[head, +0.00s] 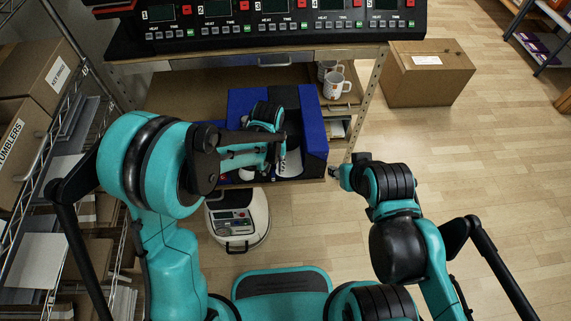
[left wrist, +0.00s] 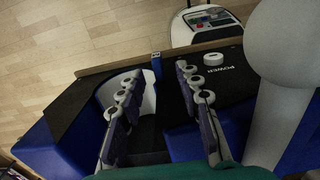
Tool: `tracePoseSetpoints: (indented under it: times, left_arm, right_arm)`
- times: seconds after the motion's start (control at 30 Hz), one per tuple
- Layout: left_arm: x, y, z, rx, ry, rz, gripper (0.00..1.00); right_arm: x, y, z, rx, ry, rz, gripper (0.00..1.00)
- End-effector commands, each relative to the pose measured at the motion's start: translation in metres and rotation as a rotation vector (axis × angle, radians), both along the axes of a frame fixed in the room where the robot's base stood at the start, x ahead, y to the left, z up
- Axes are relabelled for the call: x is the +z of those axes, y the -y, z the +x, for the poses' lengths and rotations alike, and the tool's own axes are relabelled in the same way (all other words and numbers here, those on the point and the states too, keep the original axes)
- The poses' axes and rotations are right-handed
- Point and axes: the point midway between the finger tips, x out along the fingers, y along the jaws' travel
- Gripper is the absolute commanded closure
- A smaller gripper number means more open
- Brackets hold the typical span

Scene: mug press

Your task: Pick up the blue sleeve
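A blue and black mug press (head: 315,122) stands on the shelf under the counter. It also shows in the left wrist view (left wrist: 65,145), with a black panel marked POWER. I cannot single out a separate blue sleeve; a small blue piece (left wrist: 156,64) shows at the press's front. A curved white part (left wrist: 148,95) lies beyond the fingers. My left gripper (head: 275,155) is over the press, and the left wrist view shows its fingers (left wrist: 158,88) spread apart with nothing between them. My right gripper (head: 335,172) is beside the shelf's front right corner; its finger state is unclear.
White mugs (head: 336,85) stand on the shelf right of the press. Several heater controllers (head: 275,15) line the counter above. A white machine (head: 237,220) sits on the floor below the shelf. A cardboard box (head: 428,75) stands at right.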

Motion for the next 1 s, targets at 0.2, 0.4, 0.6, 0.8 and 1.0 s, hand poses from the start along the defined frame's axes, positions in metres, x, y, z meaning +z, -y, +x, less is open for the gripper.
tracePoseSetpoints:
  times: [0.2, 0.4, 0.6, 0.8, 1.0]
  left_arm:
    - [-0.030, 0.001, 0.000, 0.000, 0.000, 0.000, 0.66]
    - [-0.028, 0.001, 0.000, 0.000, 0.000, 0.000, 0.68]
    - [-0.028, 0.000, 0.000, 0.000, 0.000, 0.000, 1.00]
    - [-0.028, 0.001, 0.000, 0.000, 0.001, 0.000, 1.00]
    - [-0.026, 0.001, 0.000, 0.000, 0.001, 0.000, 1.00]
  right_arm:
    - [-0.015, 0.000, 0.000, 0.000, 0.000, 0.000, 0.60]
    - [-0.013, 0.000, 0.000, 0.000, 0.000, 0.000, 0.60]
    - [-0.013, 0.000, 0.000, 0.000, 0.000, 0.000, 0.60]
    - [-0.013, 0.000, 0.000, 0.000, 0.000, 0.000, 0.60]
    - [-0.012, 0.000, 0.000, 0.000, 0.000, 0.000, 0.60]
